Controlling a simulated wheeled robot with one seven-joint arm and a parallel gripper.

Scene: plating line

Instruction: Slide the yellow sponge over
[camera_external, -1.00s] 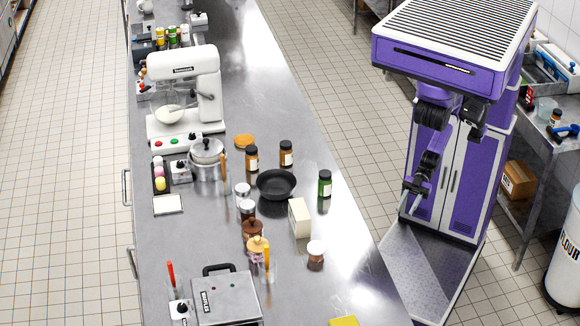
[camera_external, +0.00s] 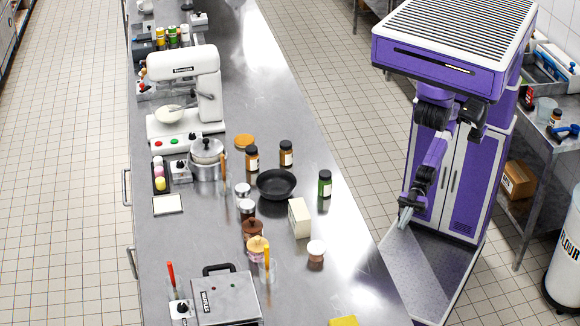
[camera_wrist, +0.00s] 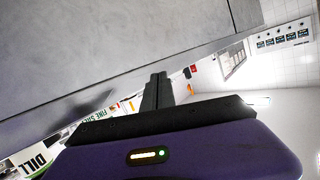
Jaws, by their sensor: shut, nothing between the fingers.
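The yellow sponge (camera_external: 344,321) lies on the steel counter (camera_external: 300,275) at the bottom edge of the outside view, partly cut off by the frame. My gripper (camera_external: 405,218) is beside the counter, to its right, well up and right of the sponge and apart from it. In the wrist view my gripper's fingers (camera_wrist: 157,92) are together with nothing between them. The sponge does not show in the wrist view.
A white-lidded jar (camera_external: 316,251), a cream carton (camera_external: 299,218) and a green bottle (camera_external: 325,184) stand near the counter's right side. A steel press (camera_external: 226,297) sits at the lower left. The counter around the sponge looks clear.

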